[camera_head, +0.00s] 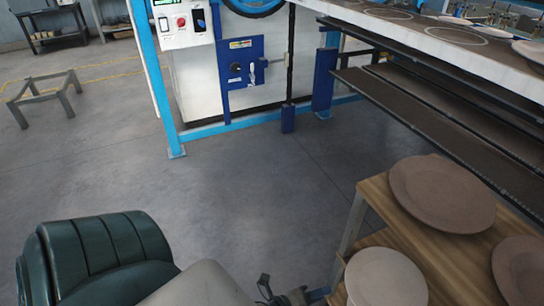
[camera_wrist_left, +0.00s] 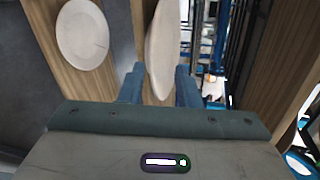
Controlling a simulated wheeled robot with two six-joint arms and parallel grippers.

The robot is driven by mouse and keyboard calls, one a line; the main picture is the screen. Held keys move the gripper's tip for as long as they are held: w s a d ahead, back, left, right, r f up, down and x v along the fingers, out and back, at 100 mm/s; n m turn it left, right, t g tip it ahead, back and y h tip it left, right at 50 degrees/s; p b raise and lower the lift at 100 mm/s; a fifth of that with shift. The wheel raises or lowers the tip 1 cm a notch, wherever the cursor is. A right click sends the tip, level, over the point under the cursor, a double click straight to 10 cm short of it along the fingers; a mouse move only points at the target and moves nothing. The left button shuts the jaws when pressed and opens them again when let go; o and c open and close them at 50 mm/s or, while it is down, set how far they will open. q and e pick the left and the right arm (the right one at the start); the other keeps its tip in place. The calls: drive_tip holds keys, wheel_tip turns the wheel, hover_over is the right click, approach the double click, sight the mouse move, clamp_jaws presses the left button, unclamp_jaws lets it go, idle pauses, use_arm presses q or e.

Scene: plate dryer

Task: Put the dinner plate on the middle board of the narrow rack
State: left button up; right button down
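A wooden rack (camera_head: 405,222) stands at the right in the head view, with boards at different heights. A large round brownish plate (camera_head: 440,192) and another plate (camera_head: 520,272) lie on its upper board. A paler plate (camera_head: 385,279) shows lower at the front. I cannot tell which is the dinner plate. My left gripper (camera_head: 284,293) is at the bottom edge, left of the rack. My right gripper is out of view.
A dryer conveyor with dark slatted shelves (camera_head: 430,115) and a light top carrying plates runs along the upper right. A white and blue machine (camera_head: 245,65) stands behind. A low metal frame (camera_head: 45,92) is at the left. The grey floor between is clear.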

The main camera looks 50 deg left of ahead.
use_arm(q)
drive_tip(key=w+a+r+n+t+y, duration=0.2)
drive_tip(key=a+r+n+t+y, duration=0.1)
drive_tip(key=a+r+n+y, duration=0.45)
drive_tip(key=s+a+n+g+y, duration=0.3)
drive_tip(key=s+a+n+g, duration=0.4)
drive_tip(key=n, duration=0.7)
drive_tip(key=shift+a+f+g, duration=0.2)
drive_tip(key=shift+a+g, duration=0.3)
drive_tip(key=shift+a, duration=0.05)
drive_tip(key=s+d+g+h, duration=0.1)
drive_tip(key=s+d, duration=0.1)
drive_tip(key=s+d+f+g+h, duration=0.1)
drive_tip(key=s+d+g+h, duration=0.1)
drive_tip(key=s+d+f+n+g+h, duration=0.1)
drive_tip(key=s+d+h, duration=0.1)
drive_tip(key=s, duration=0.1)
drive_tip(key=shift+d+g, duration=0.3)
drive_tip(key=shift+c, duration=0.4)
drive_tip(key=shift+s+d, duration=0.35)
clamp_jaws()
drive_tip(key=shift+g, duration=0.3)
drive_tip(key=shift+w, duration=0.1)
